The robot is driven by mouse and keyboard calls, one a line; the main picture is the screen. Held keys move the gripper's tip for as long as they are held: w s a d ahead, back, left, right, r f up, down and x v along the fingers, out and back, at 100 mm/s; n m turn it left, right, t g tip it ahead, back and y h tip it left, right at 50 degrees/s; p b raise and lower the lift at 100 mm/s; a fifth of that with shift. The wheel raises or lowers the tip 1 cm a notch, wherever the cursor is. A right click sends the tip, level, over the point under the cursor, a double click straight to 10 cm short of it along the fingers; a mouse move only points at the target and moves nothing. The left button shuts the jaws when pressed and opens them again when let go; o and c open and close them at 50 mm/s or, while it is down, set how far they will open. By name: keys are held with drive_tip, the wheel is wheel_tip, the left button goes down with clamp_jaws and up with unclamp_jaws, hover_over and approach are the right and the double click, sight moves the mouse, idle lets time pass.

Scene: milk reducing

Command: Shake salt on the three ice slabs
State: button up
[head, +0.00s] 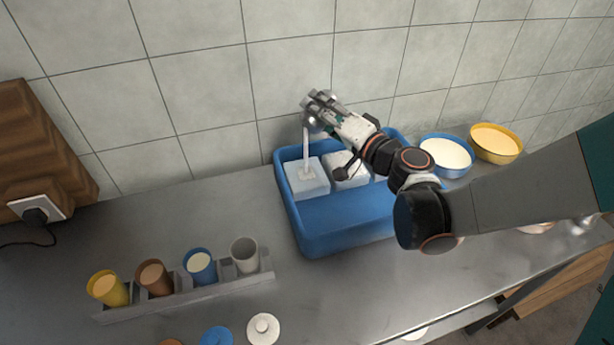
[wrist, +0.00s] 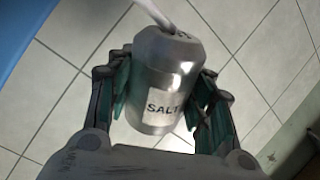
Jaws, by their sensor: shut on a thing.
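My gripper (head: 322,104) is shut on a silver salt shaker, above the back of the blue tray (head: 345,222). In the wrist view the shaker (wrist: 162,75) sits between both fingers, its "SALT" label facing the camera. A white stream (head: 306,148) falls from it onto the left ice slab (head: 314,190), where a small pale patch shows on top. The same stream leaves the holed cap in the wrist view (wrist: 155,12). The middle ice slab (head: 338,163) is beside it, partly covered by my arm. Only a sliver of the right slab shows behind my arm.
A rack (head: 215,293) with several cups stands at the front left. A white lid (head: 263,328) and a blue lid (head: 216,337) lie nearby. A blue bowl (head: 446,154) and a yellow bowl (head: 496,142) stand right of the tray. The tiled wall is close behind.

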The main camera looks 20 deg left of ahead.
wheel_tip(320, 180, down, 3)
drive_tip(key=shift+b, duration=0.65)
wheel_tip(320, 180, up, 4)
drive_tip(key=p, duration=0.2)
drive_tip(key=shift+f+p, duration=0.1)
drive_tip(key=shift+p, duration=0.25)
wheel_tip(320, 180, down, 4)
drive_tip(key=b, duration=0.2)
drive_tip(key=shift+b, duration=0.35)
drive_tip(key=w+d, duration=0.6)
drive_tip(key=d, duration=0.3)
idle(0.9)
drive_tip(key=shift+r, duration=0.2)
drive_tip(key=shift+r+m, duration=0.2)
drive_tip(key=shift+m, duration=1.25)
drive_tip(key=shift+r+m, duration=0.15)
drive_tip(key=shift+m, duration=1.25)
drive_tip(key=shift+r+m, duration=0.2)
drive_tip(key=shift+m, duration=1.25)
